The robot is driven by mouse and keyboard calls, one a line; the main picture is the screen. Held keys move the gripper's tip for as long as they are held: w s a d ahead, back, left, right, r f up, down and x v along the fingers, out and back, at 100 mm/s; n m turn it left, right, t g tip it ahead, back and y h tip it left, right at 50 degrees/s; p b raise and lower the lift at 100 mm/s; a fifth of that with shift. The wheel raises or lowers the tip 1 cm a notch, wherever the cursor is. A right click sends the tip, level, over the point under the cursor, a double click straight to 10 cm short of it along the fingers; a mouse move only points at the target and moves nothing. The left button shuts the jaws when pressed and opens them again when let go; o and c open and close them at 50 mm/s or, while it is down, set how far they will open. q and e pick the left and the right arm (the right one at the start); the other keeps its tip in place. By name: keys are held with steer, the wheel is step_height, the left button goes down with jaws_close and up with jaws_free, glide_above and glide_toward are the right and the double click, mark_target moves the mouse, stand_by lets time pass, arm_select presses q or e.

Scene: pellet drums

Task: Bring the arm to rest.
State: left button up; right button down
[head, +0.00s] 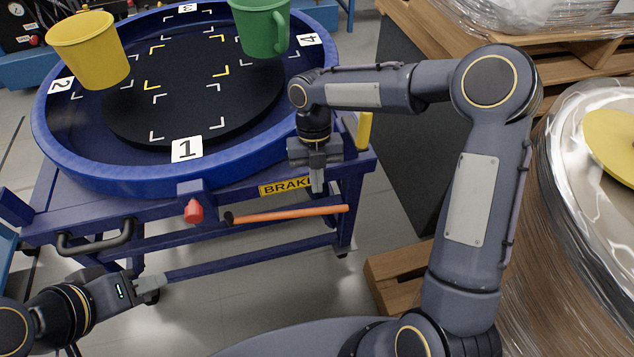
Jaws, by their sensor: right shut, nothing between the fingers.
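My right gripper (317,183) points down at the front right edge of the blue cart, near the yellow BRAKE label (286,187). Its fingers are shut and empty. My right arm reaches in from the right and bends at a raised elbow. My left gripper (153,286) is low at the left, in front of the cart and apart from it. I see its fingers from the side and cannot tell whether they are open.
A wrapped drum (575,200) and pallets (395,275) stand right.

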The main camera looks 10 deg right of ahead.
stand_by(0.3)
steer(key=s+d+r+m+t+y+p, duration=0.1)
steer(key=s+d+r+m+t+p, duration=0.1)
steer(key=s+d+r+m, duration=0.4)
steer(key=s+d+r+m+t+p, duration=0.1)
steer(key=s+r+m+p, duration=0.2)
steer(key=r+m, duration=0.55)
steer(key=s+d+r+m+t+y+p, duration=0.1)
steer(key=s+r+m+t+p, duration=0.1)
steer(key=s+m, duration=0.4)
steer(key=s+d+r+m+t+y+p, duration=0.1)
steer(key=s+r+m+t+p, duration=0.1)
steer(key=m, duration=1.4)
steer(key=s+r+t, duration=0.1)
steer(key=s+t, duration=0.1)
steer(key=s, duration=0.1)
steer(key=shift+s+r+y+p, duration=0.25)
steer(key=shift+s+y+p, duration=0.05)
steer(key=shift+s, duration=0.1)
steer(key=shift+d, duration=0.1)
